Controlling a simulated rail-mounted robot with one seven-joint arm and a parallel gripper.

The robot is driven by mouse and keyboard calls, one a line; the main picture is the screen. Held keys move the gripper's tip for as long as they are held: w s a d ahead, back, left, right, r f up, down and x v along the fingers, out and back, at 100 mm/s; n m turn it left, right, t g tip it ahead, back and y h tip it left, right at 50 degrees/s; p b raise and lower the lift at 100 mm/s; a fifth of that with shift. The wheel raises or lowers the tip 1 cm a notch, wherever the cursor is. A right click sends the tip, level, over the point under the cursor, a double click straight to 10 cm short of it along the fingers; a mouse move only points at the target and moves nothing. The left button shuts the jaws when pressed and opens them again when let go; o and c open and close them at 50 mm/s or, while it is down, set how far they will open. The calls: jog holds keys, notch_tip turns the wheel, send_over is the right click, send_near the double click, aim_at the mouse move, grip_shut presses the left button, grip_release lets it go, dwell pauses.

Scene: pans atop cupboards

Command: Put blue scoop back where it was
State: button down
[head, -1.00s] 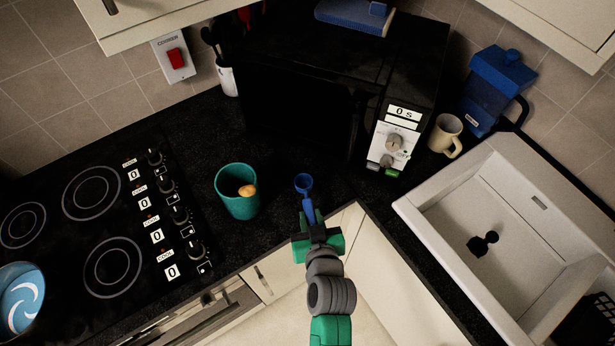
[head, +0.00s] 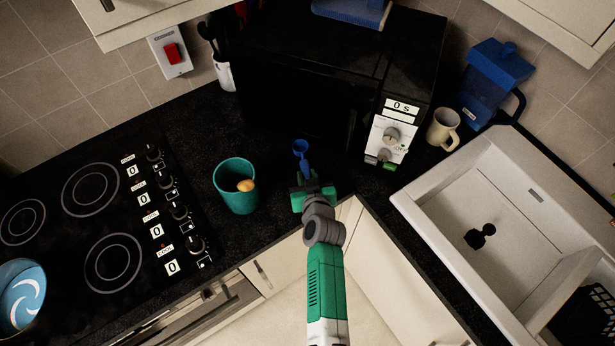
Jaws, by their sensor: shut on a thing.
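The blue scoop (head: 301,150) is in the head view, its round bowl pointing away from me toward the microwave. My green gripper (head: 304,180) is shut on the scoop's handle and hides part of it. The scoop shows over the dark worktop; I cannot tell its exact height above it. A teal cup (head: 236,198) stands on the worktop to the left of my gripper. An orange-yellow rounded end (head: 246,185) shows inside the cup's mouth.
A black microwave (head: 300,100) stands behind the scoop. A beige mug (head: 442,130) and a blue jug (head: 488,85) are right of it. A white sink (head: 480,200) lies right, a black hob (head: 90,220) left. A white utensil pot (head: 224,75) stands at the back.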

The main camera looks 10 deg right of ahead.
jog(key=shift+f, duration=0.15)
jog(key=c, duration=1.2)
grip_release()
jog(key=shift+r, duration=0.25)
jog(key=v, duration=1.2)
jog(key=shift+p, duration=0.4)
